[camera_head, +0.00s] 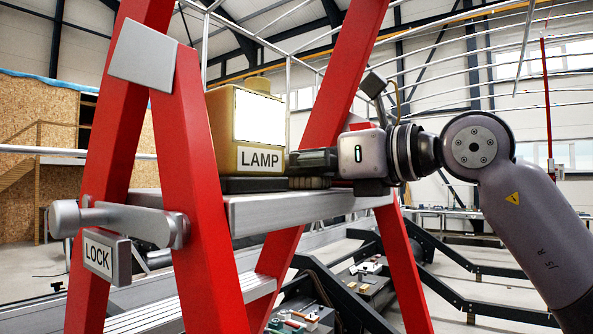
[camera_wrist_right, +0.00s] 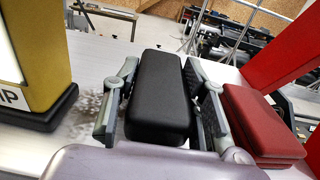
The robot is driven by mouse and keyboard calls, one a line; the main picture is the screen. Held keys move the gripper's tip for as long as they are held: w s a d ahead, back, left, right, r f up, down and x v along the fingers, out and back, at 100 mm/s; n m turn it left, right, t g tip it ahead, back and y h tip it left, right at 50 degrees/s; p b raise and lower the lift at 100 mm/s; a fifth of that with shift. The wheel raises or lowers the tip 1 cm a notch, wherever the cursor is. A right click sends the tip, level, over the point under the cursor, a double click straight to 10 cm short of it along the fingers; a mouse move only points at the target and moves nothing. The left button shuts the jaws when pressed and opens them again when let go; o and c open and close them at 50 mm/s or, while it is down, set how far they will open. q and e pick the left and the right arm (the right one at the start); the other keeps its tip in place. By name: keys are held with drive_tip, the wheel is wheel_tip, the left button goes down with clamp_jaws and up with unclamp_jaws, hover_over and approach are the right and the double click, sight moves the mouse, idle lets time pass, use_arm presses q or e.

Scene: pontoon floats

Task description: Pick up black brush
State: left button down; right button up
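The black brush (camera_wrist_right: 160,100) lies on the grey top platform of the red ladder, with its smooth dark back facing up in the right wrist view. My right gripper (camera_wrist_right: 164,62) reaches over it, with one finger on each side. The fingers look slightly spread, and narrow gaps seem to show beside the brush. In the head view my right gripper (camera_head: 312,162) comes in from the right, low over the platform, and mostly hides the brush. The brush's underside is hard to make out. My left gripper is not in view.
A yellow lamp box (camera_head: 245,128) on a black base stands left of the brush on the platform (camera_head: 290,205). A red block (camera_wrist_right: 262,122) sits close to the right finger. Red ladder legs (camera_head: 205,190) and a LOCK lever (camera_head: 125,222) stand in front.

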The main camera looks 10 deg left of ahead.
drive_tip(key=c, duration=0.6)
drive_tip(key=shift+r, duration=0.45)
wheel_tip(320, 180, up, 8)
drive_tip(key=shift+s+r, duration=0.1)
drive_tip(key=shift+r, duration=0.15)
drive_tip(key=shift+r+p, duration=1.9)
drive_tip(key=shift+r, duration=3.45)
